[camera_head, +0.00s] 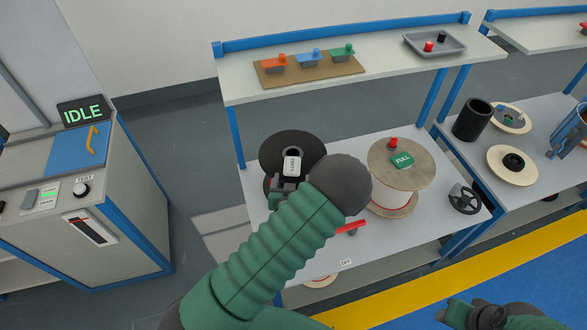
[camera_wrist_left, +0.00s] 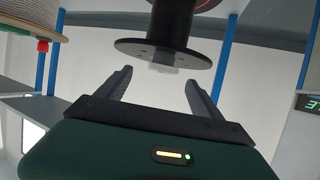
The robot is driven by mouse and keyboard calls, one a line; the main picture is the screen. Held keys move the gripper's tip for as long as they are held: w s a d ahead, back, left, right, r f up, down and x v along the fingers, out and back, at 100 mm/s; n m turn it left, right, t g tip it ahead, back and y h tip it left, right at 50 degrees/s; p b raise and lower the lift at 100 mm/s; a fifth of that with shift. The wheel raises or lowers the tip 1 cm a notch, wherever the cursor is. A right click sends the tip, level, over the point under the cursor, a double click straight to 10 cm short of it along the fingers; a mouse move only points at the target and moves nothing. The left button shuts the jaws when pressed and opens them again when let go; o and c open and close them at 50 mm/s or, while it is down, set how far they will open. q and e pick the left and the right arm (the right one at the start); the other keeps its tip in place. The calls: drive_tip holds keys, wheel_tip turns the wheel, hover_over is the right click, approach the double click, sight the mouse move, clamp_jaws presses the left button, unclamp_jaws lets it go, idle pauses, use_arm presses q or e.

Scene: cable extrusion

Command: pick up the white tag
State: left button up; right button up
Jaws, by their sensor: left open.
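The white tag (camera_head: 292,166) with dark lettering shows against the black reel (camera_head: 308,146) on the workbench. In the left wrist view the tag (camera_wrist_left: 164,68) is a small pale piece at the black reel's (camera_wrist_left: 150,49) flange, in line with the gap between the fingers. My left gripper (camera_head: 284,188) is close by the tag, and my arm hides part of the reel. In the wrist view its two fingers (camera_wrist_left: 155,82) are apart, with nothing clamped between them. My right gripper (camera_head: 470,314) is at the bottom right edge, partly cut off; its jaws are unclear.
A wooden cable spool (camera_head: 412,167) with a green FULL tag (camera_head: 402,160) stands right of the black reel. A black handwheel (camera_head: 464,199) and a red lever (camera_head: 350,228) are nearby. The upper shelf (camera_head: 390,68) overhangs behind. A control cabinet (camera_head: 85,200) stands at left.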

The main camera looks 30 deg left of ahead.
sight(292, 167)
use_arm(q)
drive_tip(key=x, duration=0.5)
drive_tip(key=p+x, duration=0.1)
drive_tip(key=x, duration=0.2)
drive_tip(key=shift+a+r, duration=0.3)
drive_tip(key=shift+a, duration=0.1)
drive_tip(key=shift+w+f, duration=0.15)
drive_tip(key=shift+w, duration=0.1)
drive_tip(key=shift+d, duration=0.1)
drive_tip(key=c, duration=1.4)
